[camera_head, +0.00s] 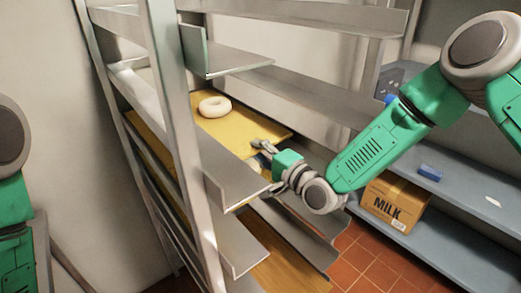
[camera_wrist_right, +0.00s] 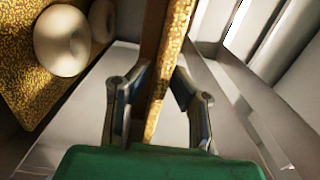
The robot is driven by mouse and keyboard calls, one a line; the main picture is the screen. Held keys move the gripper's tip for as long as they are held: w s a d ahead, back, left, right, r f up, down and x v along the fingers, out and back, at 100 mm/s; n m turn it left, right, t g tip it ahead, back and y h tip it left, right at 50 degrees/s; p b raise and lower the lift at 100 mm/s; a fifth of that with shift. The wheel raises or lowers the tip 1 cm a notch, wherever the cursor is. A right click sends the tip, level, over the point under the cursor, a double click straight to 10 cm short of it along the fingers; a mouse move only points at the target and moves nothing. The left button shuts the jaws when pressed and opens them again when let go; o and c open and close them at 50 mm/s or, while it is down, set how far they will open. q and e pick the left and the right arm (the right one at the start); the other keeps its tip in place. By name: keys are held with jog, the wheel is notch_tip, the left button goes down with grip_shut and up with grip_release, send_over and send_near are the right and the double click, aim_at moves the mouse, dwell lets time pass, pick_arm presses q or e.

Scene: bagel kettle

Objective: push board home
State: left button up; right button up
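The yellow board (camera_head: 240,130) lies on a level of the metal rack, with a pale bagel (camera_head: 214,106) on top. Its right end reaches toward the open side of the rack. My right gripper (camera_head: 262,147) is at that end. In the right wrist view a board edge (camera_wrist_right: 168,65) runs between the two fingers of my right gripper (camera_wrist_right: 163,78), which close in on its faces. A pale bagel (camera_wrist_right: 62,40) on a speckled yellow surface shows at the left there, with part of another behind it. My left gripper is out of view.
Metal rack rails (camera_head: 238,185) lie close below and beside my right gripper, and an upright post (camera_head: 180,130) stands in front. Another board (camera_head: 280,270) shows lower down. At the right, a blue-grey shelf (camera_head: 450,240) holds a milk carton box (camera_head: 397,200).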

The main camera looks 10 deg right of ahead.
jog(key=shift+o, duration=1)
jog(key=shift+w+r, duration=0.1)
jog(key=shift+r, duration=0.05)
jog(key=p+v, duration=0.1)
jog(key=v, duration=0.4)
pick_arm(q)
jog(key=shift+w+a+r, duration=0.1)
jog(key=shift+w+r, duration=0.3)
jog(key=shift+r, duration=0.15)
pick_arm(e)
jog(key=shift+s+d, duration=0.4)
jog(key=shift+s, duration=0.2)
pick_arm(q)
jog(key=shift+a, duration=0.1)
pick_arm(e)
jog(key=shift+a, duration=0.15)
